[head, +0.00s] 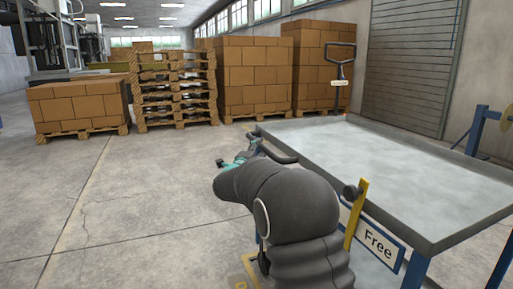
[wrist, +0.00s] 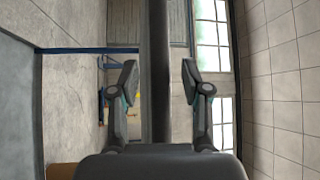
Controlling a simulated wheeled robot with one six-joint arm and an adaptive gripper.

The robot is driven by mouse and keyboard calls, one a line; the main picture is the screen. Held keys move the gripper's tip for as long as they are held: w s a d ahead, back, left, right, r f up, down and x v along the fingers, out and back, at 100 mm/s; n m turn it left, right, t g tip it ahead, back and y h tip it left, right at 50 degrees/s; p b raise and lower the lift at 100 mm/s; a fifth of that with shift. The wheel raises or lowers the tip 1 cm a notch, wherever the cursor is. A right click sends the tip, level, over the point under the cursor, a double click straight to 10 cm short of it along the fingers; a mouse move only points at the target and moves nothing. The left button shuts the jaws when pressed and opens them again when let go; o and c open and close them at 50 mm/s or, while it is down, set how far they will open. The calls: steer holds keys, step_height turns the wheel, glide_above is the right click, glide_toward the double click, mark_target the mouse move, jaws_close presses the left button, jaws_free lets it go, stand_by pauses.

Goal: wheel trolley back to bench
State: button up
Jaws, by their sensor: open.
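A grey-topped, rimmed table or trolley (head: 410,170) with blue legs and a "Free" sign stands at right in the head view. I cannot tell from the frames whether it is the trolley or the bench. A dark curved bar (head: 280,153), like a push handle, shows at its left edge, partly hidden by my arm. My gripper (head: 236,155) is beside that edge, mostly hidden behind my wrist. In the wrist view my gripper (wrist: 159,82) is open. A dark bar (wrist: 155,50) runs between its fingers, with a gap on both sides.
Boxes on pallets (head: 80,103) and a stack of empty pallets (head: 175,88) stand at the back. A pallet truck handle (head: 340,65) rises at back right. A yellow upright (head: 355,215) stands at the near table edge. The concrete floor (head: 140,210) at left is clear.

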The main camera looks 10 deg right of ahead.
steer(key=shift+x, duration=1.1)
